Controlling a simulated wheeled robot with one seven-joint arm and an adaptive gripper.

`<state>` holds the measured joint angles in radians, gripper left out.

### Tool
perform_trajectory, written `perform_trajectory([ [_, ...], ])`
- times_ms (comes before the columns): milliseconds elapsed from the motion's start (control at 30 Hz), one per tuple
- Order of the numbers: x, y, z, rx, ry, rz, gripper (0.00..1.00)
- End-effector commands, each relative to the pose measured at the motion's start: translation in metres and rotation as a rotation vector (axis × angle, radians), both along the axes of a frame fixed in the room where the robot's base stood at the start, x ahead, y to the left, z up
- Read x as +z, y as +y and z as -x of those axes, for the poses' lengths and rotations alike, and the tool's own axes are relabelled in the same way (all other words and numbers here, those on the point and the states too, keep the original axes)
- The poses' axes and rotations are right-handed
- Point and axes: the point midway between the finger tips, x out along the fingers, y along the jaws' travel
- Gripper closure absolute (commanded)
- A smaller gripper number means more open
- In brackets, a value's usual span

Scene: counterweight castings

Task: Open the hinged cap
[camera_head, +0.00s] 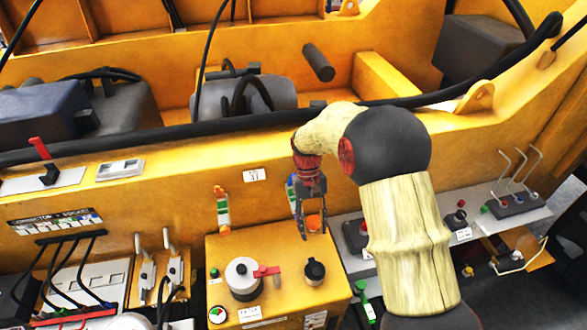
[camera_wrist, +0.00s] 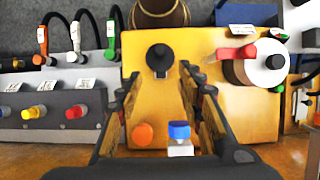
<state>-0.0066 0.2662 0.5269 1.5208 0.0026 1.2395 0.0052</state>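A yellow box (camera_head: 277,245) carries a black round cap (camera_head: 314,271) with a small tab and a white round lid (camera_head: 240,274) with a red lever (camera_head: 267,271). I cannot tell for sure which is the hinged cap; both look closed. My gripper (camera_head: 313,234) is open and empty above the box's back edge, behind the black cap and apart from it. In the wrist view the black cap (camera_wrist: 160,60) shows between and beyond the spread fingers (camera_wrist: 159,76). The white lid (camera_wrist: 262,66) is to their right. An orange button (camera_wrist: 142,135) lies between the fingers.
A blue-topped fitting (camera_wrist: 180,133) is near the orange button. A grey control box with coloured knobs (camera_wrist: 40,113) stands beside the yellow box. Levers (camera_head: 160,265) and black cables (camera_head: 72,238) are at the left. A long black hose (camera_head: 240,122) runs behind my gripper.

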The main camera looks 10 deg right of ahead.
Motion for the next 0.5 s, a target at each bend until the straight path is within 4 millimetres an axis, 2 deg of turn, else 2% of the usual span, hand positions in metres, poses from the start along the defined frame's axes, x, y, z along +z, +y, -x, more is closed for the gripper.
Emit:
perform_trajectory([
  [200,-0.004,0.0,-0.005,0.001,-0.023,0.0,0.63],
  [333,-0.016,0.0,0.015,0.002,-0.017,-0.001,0.63],
  [500,0.001,-0.001,0.041,0.003,-0.094,-0.001,0.63],
])
